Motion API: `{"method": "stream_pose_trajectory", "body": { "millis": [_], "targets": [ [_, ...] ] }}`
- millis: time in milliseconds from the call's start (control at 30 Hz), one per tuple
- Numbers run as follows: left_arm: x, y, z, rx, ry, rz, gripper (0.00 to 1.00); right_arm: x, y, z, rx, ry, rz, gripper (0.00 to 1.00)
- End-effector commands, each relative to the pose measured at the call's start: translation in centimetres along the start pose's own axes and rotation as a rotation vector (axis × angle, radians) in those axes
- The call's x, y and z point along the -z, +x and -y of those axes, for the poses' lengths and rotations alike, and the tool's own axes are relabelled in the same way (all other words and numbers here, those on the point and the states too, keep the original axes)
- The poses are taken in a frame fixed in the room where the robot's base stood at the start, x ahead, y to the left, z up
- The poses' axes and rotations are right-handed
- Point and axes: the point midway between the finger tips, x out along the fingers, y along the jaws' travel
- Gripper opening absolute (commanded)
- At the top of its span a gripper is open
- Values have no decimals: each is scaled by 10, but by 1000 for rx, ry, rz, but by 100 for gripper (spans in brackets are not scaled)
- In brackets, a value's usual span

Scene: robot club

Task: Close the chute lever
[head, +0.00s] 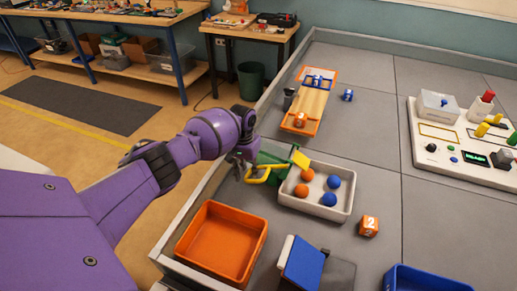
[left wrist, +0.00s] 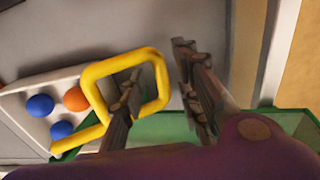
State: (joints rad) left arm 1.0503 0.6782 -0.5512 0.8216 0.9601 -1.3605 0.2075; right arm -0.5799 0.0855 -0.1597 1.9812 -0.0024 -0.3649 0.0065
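The chute lever is a yellow loop handle (head: 259,176) beside the green chute (head: 272,157). In the left wrist view the yellow loop (left wrist: 154,70) fills the middle, with the green chute edge (left wrist: 160,128) below it. My left gripper (head: 242,166) is right at the loop, on its left side in the head view. Its fingers (left wrist: 163,85) are apart, and the loop's right side shows between them. One finger shows within the loop's outline; I cannot tell whether it passes through. My right gripper is not in view.
A white tray (head: 311,208) with orange and blue balls adjoins the chute. A raised table edge (head: 196,199) runs under my left arm.

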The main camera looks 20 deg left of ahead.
Motion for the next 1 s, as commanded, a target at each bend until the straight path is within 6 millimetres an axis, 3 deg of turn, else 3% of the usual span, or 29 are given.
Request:
{"method": "stream_pose_trajectory", "body": {
  "millis": [267, 500, 1000],
  "targets": [
    [0, 1, 0, 0, 0, -1, 30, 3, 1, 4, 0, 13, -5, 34],
    [0, 1, 0, 0, 0, -1, 0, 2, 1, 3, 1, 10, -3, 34],
    [5, -1, 0, 22, 1, -1, 0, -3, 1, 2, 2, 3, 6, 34]
  ]
}}
